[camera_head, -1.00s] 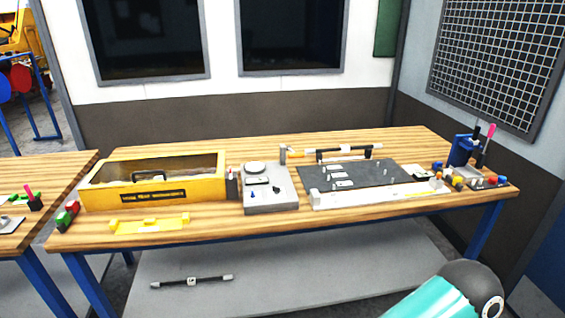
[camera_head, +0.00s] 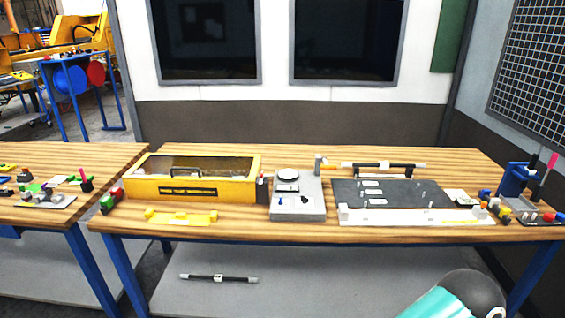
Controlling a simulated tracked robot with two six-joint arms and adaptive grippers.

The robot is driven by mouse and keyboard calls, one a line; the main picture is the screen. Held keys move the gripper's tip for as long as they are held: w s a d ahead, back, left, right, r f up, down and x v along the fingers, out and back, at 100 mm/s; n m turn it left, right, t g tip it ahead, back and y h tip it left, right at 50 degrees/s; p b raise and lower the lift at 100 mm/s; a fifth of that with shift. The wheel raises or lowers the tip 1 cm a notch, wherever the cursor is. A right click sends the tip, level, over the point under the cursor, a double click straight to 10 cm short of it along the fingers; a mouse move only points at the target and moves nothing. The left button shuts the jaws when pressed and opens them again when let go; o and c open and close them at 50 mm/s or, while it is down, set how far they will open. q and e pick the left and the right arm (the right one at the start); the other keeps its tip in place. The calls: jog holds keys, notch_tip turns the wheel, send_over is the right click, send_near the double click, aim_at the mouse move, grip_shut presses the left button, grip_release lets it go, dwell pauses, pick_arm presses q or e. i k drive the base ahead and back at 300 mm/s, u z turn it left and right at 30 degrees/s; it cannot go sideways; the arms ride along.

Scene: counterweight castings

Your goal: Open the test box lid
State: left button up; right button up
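The test box is a long yellow box (camera_head: 222,190) on the left part of the wooden bench. Its see-through lid (camera_head: 225,165) lies flat over the top and looks shut. A dark handle-like shape (camera_head: 187,174) shows at the lid's front middle. Neither gripper is in view. Only a teal and dark grey piece of my own arm shows at the bottom right, well away from the box.
A yellow bracket (camera_head: 181,217) lies in front of the box. Red and green blocks (camera_head: 111,200) stand at its left. A grey scale-like device (camera_head: 297,196) stands to its right, then a dark plate (camera_head: 392,194). A black bar (camera_head: 219,278) lies on the lower shelf (camera_head: 330,280).

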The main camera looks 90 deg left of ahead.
aim_at(252, 175)
jog(key=z, duration=1.35)
jog(key=i, duration=0.1)
jog(key=u, duration=2.7)
jog(key=i, duration=0.25)
jog(key=u, duration=2.2)
jog(key=k, duration=0.6)
jog(key=u, duration=0.4)
jog(key=i, duration=1.6)
jog(key=z, duration=0.45)
